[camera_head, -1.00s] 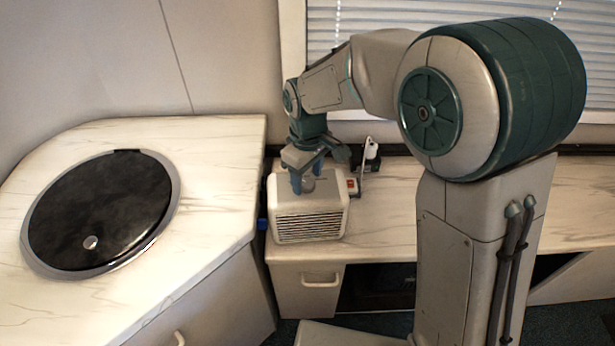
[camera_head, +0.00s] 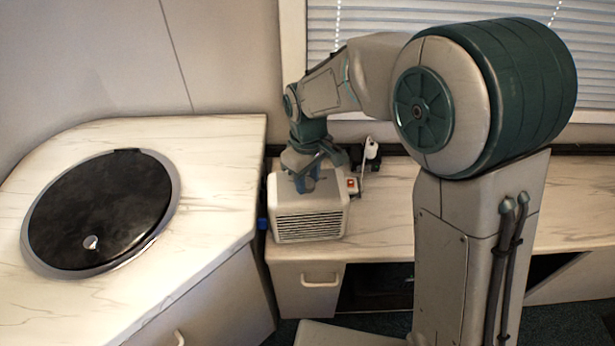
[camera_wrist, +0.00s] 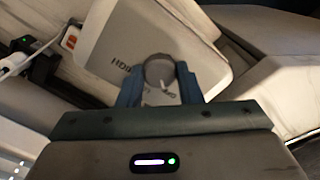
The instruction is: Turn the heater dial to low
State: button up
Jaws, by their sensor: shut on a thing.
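The heater (camera_head: 308,222) is a small white box with a slatted front grille, standing on the marble-patterned counter. Its grey round dial (camera_wrist: 159,71) is on its top face, with a pale pointer mark; the lettering around it is partly hidden. My gripper (camera_wrist: 160,84) points down over the heater's top, with its blue fingers on either side of the dial, shut on it. In the head view my gripper (camera_head: 304,184) hides most of the dial.
A round black lid (camera_head: 100,205) lies on the left counter. The counter right of the heater is clear.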

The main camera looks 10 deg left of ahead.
aim_at(308, 182)
jog(key=m, duration=0.5)
jog(key=shift+b, duration=0.3)
jog(key=shift+m, duration=2.5)
jog(key=o, duration=1)
notch_tip(308, 182, up, 14)
jog(key=shift+f, duration=0.1)
